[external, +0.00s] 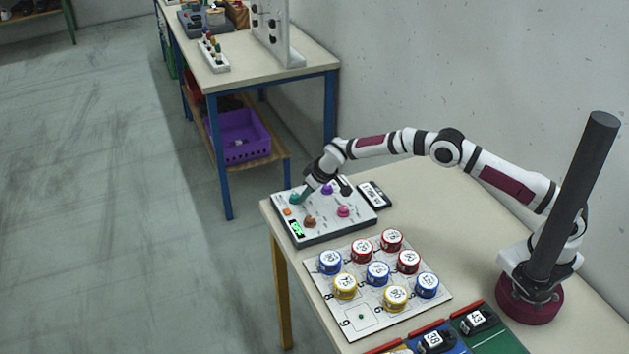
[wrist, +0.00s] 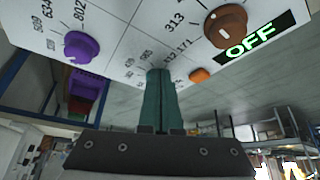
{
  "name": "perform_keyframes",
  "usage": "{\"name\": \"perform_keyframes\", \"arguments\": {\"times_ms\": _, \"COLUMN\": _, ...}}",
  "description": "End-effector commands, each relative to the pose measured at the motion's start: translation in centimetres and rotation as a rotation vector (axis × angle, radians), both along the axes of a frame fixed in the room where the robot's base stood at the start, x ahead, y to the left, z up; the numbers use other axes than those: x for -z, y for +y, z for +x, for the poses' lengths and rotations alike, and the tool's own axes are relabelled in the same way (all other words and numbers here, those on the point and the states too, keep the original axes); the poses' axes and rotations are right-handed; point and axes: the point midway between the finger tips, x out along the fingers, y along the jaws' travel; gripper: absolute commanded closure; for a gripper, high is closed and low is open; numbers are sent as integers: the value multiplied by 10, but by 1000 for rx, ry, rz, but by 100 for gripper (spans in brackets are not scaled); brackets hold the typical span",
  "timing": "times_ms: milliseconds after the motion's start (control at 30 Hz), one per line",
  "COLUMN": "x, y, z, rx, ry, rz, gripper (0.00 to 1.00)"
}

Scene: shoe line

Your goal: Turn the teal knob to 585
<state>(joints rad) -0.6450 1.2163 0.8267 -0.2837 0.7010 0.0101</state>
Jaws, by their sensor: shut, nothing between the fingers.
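The teal knob (external: 294,199) is at the far left corner of a white control panel (external: 333,221) on the near table. My gripper (external: 303,196) points down at that corner, close beside or over the knob; I cannot tell whether they touch. In the wrist view my gripper's dark green fingers (wrist: 158,74) are together and look empty. Printed numbers surround their tips. I cannot make out the teal knob apart from the fingers there, so its pointer setting is hidden. The panel's display (wrist: 254,40) reads OFF in green.
A purple knob (wrist: 81,47), a brown knob (wrist: 226,26) and an orange button (wrist: 199,75) surround the fingers. A pink knob (external: 343,211) is also on the panel. A white board (external: 389,310) with several numbered round tins stands nearer the camera.

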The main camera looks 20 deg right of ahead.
Motion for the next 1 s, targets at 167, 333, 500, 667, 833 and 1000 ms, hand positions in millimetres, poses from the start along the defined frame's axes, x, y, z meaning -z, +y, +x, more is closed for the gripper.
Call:
{"name": "perform_keyframes", "arguments": {"times_ms": 167, "x": 0, "y": 5, "z": -2, "rx": 0, "ry": 0, "rz": 0, "gripper": 100}}
{"name": "perform_keyframes", "arguments": {"times_ms": 333, "x": 0, "y": 8, "z": -2, "rx": 0, "ry": 0, "rz": 0, "gripper": 100}}
{"name": "perform_keyframes", "arguments": {"times_ms": 500, "x": 0, "y": 9, "z": -2, "rx": 0, "ry": -1, "rz": 1, "gripper": 100}}
{"name": "perform_keyframes", "arguments": {"times_ms": 667, "x": 0, "y": 9, "z": -2, "rx": 0, "ry": -1, "rz": 1, "gripper": 100}}
{"name": "perform_keyframes", "arguments": {"times_ms": 833, "x": 0, "y": 7, "z": -8, "rx": 0, "ry": 0, "rz": 0, "gripper": 100}}
{"name": "perform_keyframes", "arguments": {"times_ms": 1000, "x": -14, "y": 7, "z": -10, "rx": 0, "ry": -2, "rz": 3, "gripper": 100}}
